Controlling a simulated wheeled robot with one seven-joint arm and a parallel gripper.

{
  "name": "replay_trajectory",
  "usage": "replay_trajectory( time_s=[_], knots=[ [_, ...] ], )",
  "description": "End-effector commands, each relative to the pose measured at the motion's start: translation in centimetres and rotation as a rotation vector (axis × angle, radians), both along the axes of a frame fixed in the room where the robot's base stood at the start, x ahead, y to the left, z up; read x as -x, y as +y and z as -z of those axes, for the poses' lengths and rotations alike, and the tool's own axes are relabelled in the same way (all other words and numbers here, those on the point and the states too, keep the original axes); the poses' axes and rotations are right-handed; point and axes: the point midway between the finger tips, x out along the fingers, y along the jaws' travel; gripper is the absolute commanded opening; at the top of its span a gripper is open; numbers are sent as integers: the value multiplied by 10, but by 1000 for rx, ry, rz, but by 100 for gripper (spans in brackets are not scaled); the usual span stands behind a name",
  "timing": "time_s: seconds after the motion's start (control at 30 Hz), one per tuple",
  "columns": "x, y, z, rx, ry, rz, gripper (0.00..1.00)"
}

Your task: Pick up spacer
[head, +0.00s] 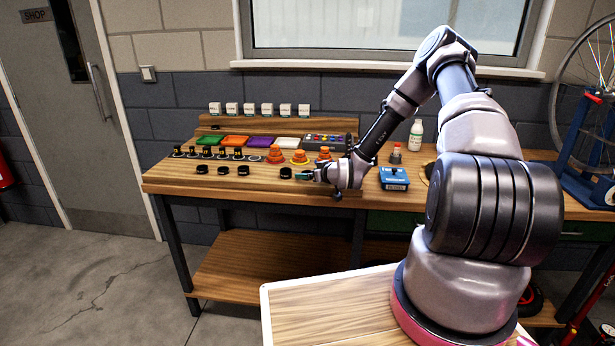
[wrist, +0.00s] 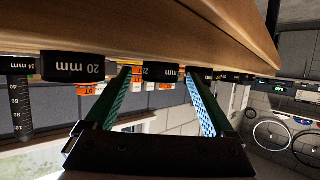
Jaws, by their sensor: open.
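Several short black cylindrical spacers stand in a spaced row on the wooden bench in the head view. The rightmost spacer (head: 286,173) is just left of my gripper (head: 308,175), which is low over the bench top. In the wrist view, which is upside down, my gripper (wrist: 162,78) is open with its two green-lined fingers apart. A black spacer (wrist: 160,73) with a partly readable mm label appears between the fingertips; I cannot tell whether it is within them or just beyond. Another black spacer, marked 20 mm (wrist: 72,67), is to the left, outside the fingers.
Orange stepped pieces (head: 300,157) and a row of small black pegs (head: 222,154) stand behind the spacers. Coloured trays (head: 234,141) sit farther back. A blue box (head: 393,178) and a white bottle (head: 416,134) are to the right. The bench front edge is clear.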

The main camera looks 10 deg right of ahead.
Motion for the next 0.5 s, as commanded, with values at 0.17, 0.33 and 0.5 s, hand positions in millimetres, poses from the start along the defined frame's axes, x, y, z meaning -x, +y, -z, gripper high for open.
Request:
replay_trajectory(
  time_s=[0.17,0.33,0.5],
  knots=[
    [0,0,0,0,0,0,42],
    [0,0,0,0,0,0,0],
    [0,0,-1,0,0,0,0]
  ],
)
